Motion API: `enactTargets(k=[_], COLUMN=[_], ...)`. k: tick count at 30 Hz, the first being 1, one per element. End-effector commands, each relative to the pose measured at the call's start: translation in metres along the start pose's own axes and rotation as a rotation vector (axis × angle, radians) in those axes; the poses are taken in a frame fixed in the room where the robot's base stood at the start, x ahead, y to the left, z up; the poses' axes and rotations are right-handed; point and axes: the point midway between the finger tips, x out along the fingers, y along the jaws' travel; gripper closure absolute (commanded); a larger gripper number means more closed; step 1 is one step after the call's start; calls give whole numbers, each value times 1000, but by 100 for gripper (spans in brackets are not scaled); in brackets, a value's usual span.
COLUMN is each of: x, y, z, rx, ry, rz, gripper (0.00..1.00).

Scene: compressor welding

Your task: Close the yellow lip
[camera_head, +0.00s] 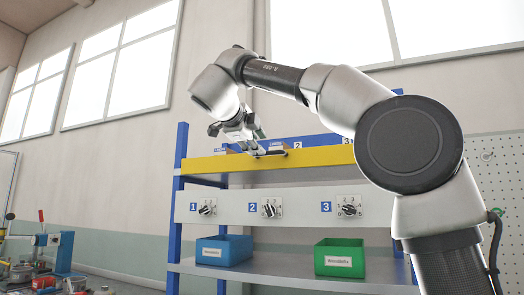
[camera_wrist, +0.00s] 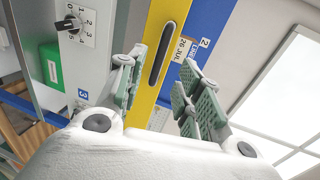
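The yellow lip (camera_head: 320,157) runs across the top front of the blue-framed shelf in the head view. In the wrist view the yellow lip (camera_wrist: 150,92) crosses the middle as a slanted band, with a dark elongated handle (camera_wrist: 161,54) on it. My gripper (camera_head: 258,150) is at the left part of the lip in the head view. In the wrist view my gripper (camera_wrist: 160,92) is open, with its green-padded fingers on either side of the lip and nothing visibly held. I cannot tell whether a finger touches the lip.
Below the lip is a grey panel (camera_head: 235,207) with three numbered knobs. A blue bin (camera_head: 223,250) and a green bin (camera_head: 340,258) stand on the shelf beneath. A cluttered bench with a vise (camera_head: 62,250) is at left. Open air lies left of the shelf.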

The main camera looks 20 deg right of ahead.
Motion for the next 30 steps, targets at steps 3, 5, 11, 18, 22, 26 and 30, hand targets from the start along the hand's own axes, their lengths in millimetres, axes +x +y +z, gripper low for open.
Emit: enactTargets(k=[3,5,11,18,22,26,30], x=[-19,-24,-31,-30,-30,-30,-30], y=[0,0,0,0,0,-2,-35], z=[1,0,-1,-1,-1,2,33], rx=[0,1,1,1,1,21,70], ry=[-3,-2,1,1,1,-10,-141], rz=[0,-1,-1,0,0,-8,-155], gripper=[65,65,65,65,65,65,65])
